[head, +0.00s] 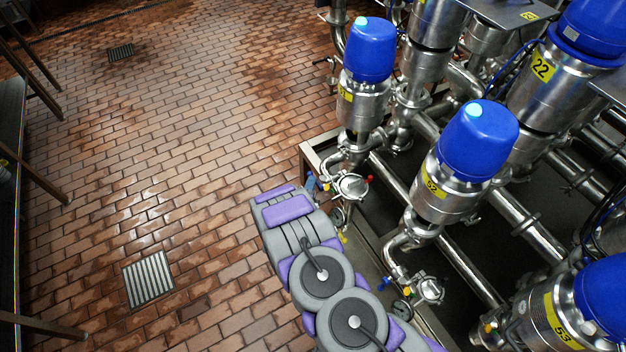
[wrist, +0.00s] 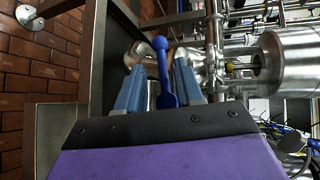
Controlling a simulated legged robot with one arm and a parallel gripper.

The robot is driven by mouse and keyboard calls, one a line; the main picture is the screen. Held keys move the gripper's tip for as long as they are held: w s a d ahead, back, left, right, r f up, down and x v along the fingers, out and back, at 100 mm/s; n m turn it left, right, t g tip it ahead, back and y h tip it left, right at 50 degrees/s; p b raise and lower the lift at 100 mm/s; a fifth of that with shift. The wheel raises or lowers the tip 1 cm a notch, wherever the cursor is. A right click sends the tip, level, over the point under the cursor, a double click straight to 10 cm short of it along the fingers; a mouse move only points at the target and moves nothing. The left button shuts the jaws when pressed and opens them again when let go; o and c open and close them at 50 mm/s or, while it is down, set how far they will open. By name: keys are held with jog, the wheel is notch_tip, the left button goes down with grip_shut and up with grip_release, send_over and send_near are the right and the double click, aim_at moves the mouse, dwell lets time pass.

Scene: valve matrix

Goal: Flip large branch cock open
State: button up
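The blue cock lever (wrist: 164,75), with a rounded knob at its far end, shows in the middle of the wrist view. My gripper (wrist: 160,54) is open, with one blue-grey finger on each side of the lever. A gap shows at the left finger; the right finger is close to the lever, and I cannot tell if it touches. The steel pipework (wrist: 205,65) lies just beyond the fingertips. In the head view my arm's wrist hides most of the gripper and lever; a small blue part shows beside the wrist, and I cannot tell which it is.
Steel valves with blue caps (head: 371,50) and yellow number labels crowd the right, on pipes over a metal frame (head: 318,150). A gauge (head: 402,308) sits low by the frame.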

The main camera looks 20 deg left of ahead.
jog(key=shift+x, duration=2.25)
grip_shut()
